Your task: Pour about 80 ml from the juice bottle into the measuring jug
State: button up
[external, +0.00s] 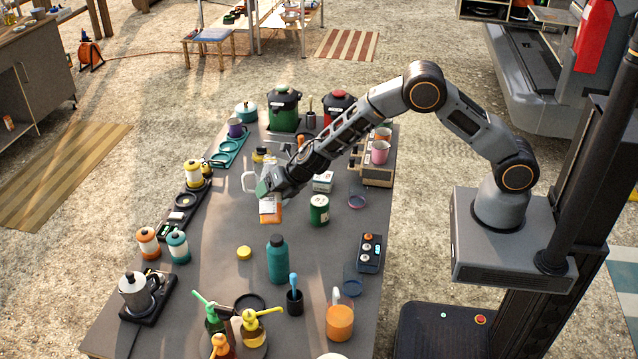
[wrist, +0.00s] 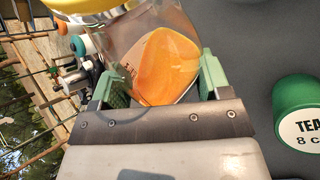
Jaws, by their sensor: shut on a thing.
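My gripper (external: 264,190) is shut on the juice bottle (external: 269,214), a clear bottle with orange juice and a pale label. The wrist view shows the bottle (wrist: 165,65) between my green fingertips (wrist: 160,82). I cannot tell its exact tilt, and its mouth is not clear. A clear vessel with a handle (external: 248,181), seemingly the measuring jug, shows just behind my gripper, partly hidden by it. Its contents cannot be made out.
A green tea tin (external: 319,210) stands close right of the bottle; it also shows in the wrist view (wrist: 301,108). A teal bottle (external: 277,260) and yellow lid (external: 244,253) are nearer the front. Pump bottles (external: 252,327) crowd the front edge. Bare table (external: 215,250) lies left of centre.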

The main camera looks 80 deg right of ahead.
jog(key=shift+a+f+m+y, duration=0.2)
jog(key=shift+f+m+y, duration=0.1)
jog(key=shift+f+y, duration=0.15)
jog(key=shift+a+r+y+p, duration=0.15)
jog(key=shift+r+y+p, duration=0.2)
jog(key=shift+r, duration=0.25)
jog(key=shift+s+a+r+m+g+y, duration=0.1)
jog(key=shift+r+m+g+y, duration=0.2)
jog(key=shift+r+y, duration=0.15)
jog(key=shift+f, duration=0.25)
jog(key=shift+a+m+y+b, duration=0.15)
jog(key=shift+m+y+b, duration=0.15)
jog(key=shift+y+b, duration=0.3)
jog(key=shift+d+r+y+p, duration=0.25)
jog(key=shift+r+p, duration=0.4)
jog(key=shift+p, duration=0.3)
jog(key=shift+d+r+m+g+y+p, duration=0.3)
jog(key=shift+d+p, duration=0.05)
jog(key=shift+p, duration=0.35)
jog(key=shift+d+r, duration=0.1)
jog(key=shift+w+d+r+m+y+p, duration=0.15)
jog(key=shift+r+m+y+p, duration=0.1)
jog(key=shift+r+y, duration=0.25)
jog(key=shift+w+a+r+m+y+p, duration=0.15)
jog(key=shift+r+m+y, duration=0.1)
jog(key=shift+r+y, duration=0.2)
